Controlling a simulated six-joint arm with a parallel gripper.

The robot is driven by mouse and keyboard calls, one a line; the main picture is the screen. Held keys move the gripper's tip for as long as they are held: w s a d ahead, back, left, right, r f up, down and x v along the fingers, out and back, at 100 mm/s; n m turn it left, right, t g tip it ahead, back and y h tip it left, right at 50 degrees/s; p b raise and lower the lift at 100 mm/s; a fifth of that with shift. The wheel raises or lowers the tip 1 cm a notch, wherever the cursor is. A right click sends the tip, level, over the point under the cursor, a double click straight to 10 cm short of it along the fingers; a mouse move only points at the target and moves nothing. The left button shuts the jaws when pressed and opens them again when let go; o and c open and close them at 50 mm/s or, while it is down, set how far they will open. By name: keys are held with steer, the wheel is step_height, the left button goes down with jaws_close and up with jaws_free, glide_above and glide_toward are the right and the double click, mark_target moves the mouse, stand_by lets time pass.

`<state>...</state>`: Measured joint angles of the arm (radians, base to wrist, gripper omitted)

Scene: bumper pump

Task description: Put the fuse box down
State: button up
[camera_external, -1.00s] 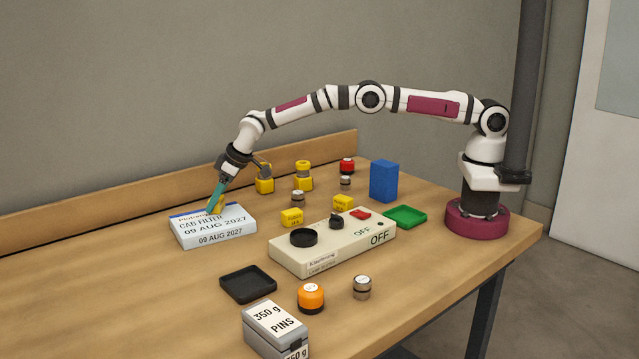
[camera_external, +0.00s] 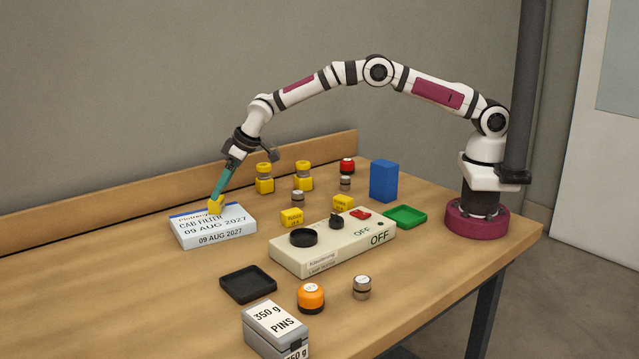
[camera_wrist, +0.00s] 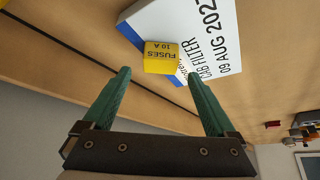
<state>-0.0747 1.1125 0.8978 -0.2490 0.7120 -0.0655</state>
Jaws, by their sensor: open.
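The yellow fuse box (camera_wrist: 161,57), labelled "FUSES 10 A" in the wrist view, rests on top of the white cab filter box (camera_wrist: 214,22). In the external view the fuse box (camera_external: 215,205) sits near the back edge of the cab filter box (camera_external: 214,237). My gripper (camera_external: 222,190) is above the fuse box and tilted. In the wrist view my gripper (camera_wrist: 158,80) is open, with its two teal fingers spread wide and the fuse box beyond and between their tips, apart from them.
A beige panel (camera_external: 340,247) with knobs stands right of the cab filter box. Small yellow boxes (camera_external: 291,217), a blue block (camera_external: 384,181), a green tray (camera_external: 405,216), a black tray (camera_external: 248,284) and a pins box (camera_external: 275,329) are around. The table's front left is clear.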

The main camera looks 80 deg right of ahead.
steer(key=s+d+r+m+g, duration=0.1)
steer(key=s+r, duration=0.9)
steer(key=r, duration=0.1)
steer(key=s+d+r+m+g, duration=0.1)
steer(key=s+r, duration=0.2)
steer(key=s, duration=0.6)
steer(key=s+r+m+g, duration=0.1)
steer(key=s+r, duration=0.2)
steer(key=s, duration=0.7)
steer(key=s+a+f+m+g+y, duration=0.1)
steer(key=s+f+m+g, duration=0.1)
steer(key=s, duration=2.2)
steer(key=shift+a+f+m+g+y, duration=0.2)
steer(key=shift+f+m+g+y, duration=0.15)
steer(key=shift+f+g, duration=0.25)
steer(key=shift+o, duration=0.2)
steer(key=shift+o, duration=0.2)
steer(key=shift+r, duration=0.1)
